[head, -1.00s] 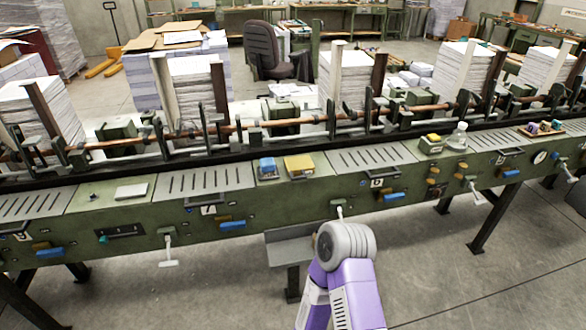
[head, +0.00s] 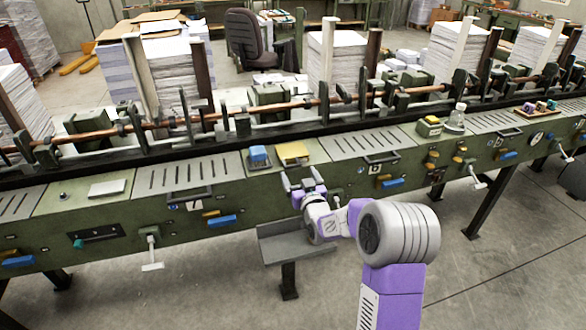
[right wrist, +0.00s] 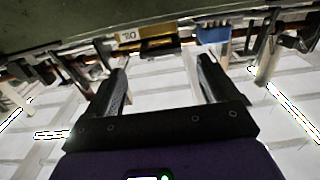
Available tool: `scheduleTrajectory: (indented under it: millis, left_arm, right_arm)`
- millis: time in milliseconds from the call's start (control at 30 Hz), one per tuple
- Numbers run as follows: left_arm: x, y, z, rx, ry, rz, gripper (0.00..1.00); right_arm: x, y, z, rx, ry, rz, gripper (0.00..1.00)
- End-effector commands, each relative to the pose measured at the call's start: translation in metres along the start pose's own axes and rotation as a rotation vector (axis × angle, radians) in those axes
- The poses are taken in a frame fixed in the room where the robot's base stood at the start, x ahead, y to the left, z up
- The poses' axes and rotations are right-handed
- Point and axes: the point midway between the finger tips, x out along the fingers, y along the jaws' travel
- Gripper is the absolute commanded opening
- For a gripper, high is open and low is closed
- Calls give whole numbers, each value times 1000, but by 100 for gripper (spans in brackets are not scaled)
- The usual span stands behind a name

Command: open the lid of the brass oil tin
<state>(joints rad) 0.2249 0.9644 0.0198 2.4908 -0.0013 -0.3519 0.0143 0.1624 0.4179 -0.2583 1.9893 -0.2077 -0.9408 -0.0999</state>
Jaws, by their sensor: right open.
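The brass oil tin (head: 293,152) is a small yellow box on top of the long green machine bed, right of a blue box (head: 259,157). Its lid looks down, though the detail is small. My right gripper (head: 304,181) is open and empty, just in front of the tin at the bed's front edge, apart from it. In the right wrist view, which looks upside down, my two fingers (right wrist: 163,75) stand wide apart. Beyond them show the tin's yellow labelled front (right wrist: 128,36) and the blue box (right wrist: 212,34). My left gripper is out of view.
A grey tray (head: 290,238) juts from the bed's front below my right gripper. Slotted plates (head: 200,175) flank the boxes. A copper-coloured rail (head: 215,117) and upright posts run behind.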

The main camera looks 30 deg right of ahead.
Motion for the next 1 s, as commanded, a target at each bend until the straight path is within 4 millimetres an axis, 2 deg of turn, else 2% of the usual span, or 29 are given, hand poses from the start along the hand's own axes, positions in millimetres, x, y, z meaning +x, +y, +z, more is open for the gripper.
scheduleTrajectory:
  millis: [200,400,600,867,1000]
  left_arm:
    - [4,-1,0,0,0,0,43]
    - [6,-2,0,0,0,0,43]
    - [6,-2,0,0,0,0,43]
    - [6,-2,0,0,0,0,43]
    - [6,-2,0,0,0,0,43]
  right_arm:
    - [32,-1,2,1,-3,-2,87]
    - [54,-1,3,2,-4,-2,87]
    - [62,-1,2,3,-6,-2,87]
    - [63,-1,2,3,-6,-2,87]
    - [63,-1,3,3,-7,-2,66]
